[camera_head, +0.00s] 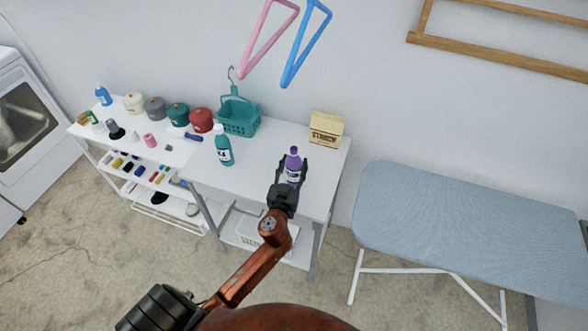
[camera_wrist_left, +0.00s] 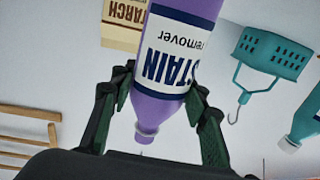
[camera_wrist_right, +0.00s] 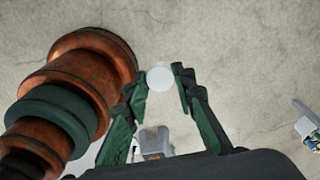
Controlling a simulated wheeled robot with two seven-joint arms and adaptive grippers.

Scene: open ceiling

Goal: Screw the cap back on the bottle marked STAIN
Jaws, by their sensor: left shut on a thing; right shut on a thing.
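The purple bottle marked STAIN (camera_head: 293,167) is over the right part of the white table in the head view. My left gripper (camera_head: 291,178) is shut around its body. In the left wrist view the bottle (camera_wrist_left: 172,62) appears upside down with its label readable as STAIN remover; its narrow neck end shows a small pale tip and no cap that I can see. My right gripper (camera_wrist_right: 158,82) is shut on a round white cap (camera_wrist_right: 160,78), seen in the right wrist view, well away from the bottle. The right gripper is not visible in the head view.
An ironing board (camera_head: 465,215) stands at right. Hangers (camera_head: 305,45) hang on the wall.

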